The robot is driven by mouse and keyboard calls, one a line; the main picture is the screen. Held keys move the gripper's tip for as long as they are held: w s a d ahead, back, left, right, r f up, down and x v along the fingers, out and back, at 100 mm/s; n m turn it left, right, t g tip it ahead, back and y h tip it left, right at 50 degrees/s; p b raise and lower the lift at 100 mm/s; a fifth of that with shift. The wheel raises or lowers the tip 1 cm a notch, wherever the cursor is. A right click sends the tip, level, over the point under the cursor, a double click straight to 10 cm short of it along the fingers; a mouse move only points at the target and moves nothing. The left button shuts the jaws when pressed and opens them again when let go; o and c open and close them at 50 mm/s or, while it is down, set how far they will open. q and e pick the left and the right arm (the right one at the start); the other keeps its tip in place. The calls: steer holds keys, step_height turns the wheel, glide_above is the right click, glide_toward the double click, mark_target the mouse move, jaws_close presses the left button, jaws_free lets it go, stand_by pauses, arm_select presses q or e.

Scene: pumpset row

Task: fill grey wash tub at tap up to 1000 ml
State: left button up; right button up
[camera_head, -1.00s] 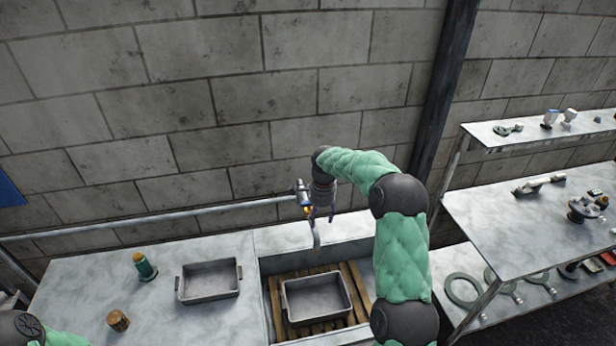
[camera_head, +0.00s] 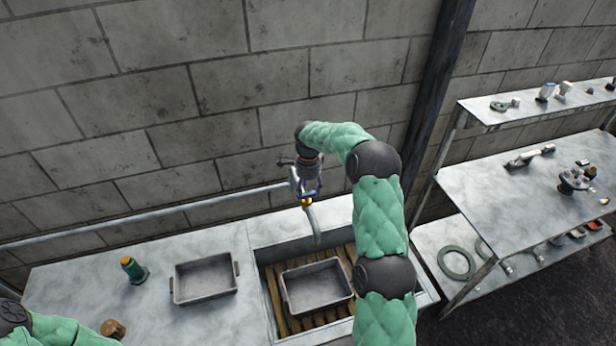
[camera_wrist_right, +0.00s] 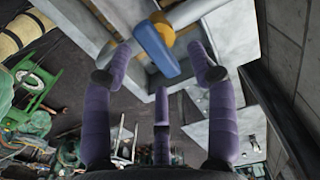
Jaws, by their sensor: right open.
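A grey wash tub (camera_head: 318,288) stands on the wooden slats in the sink, below the tap spout (camera_head: 314,224). A second grey tub (camera_head: 204,278) stands on the counter left of the sink. My right gripper (camera_head: 307,192) is at the tap, above the spout, and partly hides it. In the right wrist view the open purple fingers (camera_wrist_right: 160,85) point toward the tap's blue lever (camera_wrist_right: 157,48), which lies between the two outer fingers with space on both sides. I cannot tell whether water runs. My left arm shows at the lower left, its gripper out of view.
A pipe (camera_head: 150,216) runs along the block wall to the tap. A green bottle-like item (camera_head: 133,270) and a small brown item (camera_head: 113,329) stand on the counter (camera_head: 90,280). Shelves (camera_head: 500,185) with metal parts stand right, beyond a dark post (camera_head: 440,80).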

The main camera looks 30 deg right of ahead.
mark_target(309, 194)
steer(key=f, duration=0.2)
steer(key=shift+s+f+p, duration=0.3)
steer(key=shift+f, duration=0.05)
steer(key=shift+w+f, duration=0.15)
steer(key=shift+f, duration=0.25)
jaws_close()
steer(key=c, duration=0.9)
jaws_free()
steer(key=shift+c, duration=0.5)
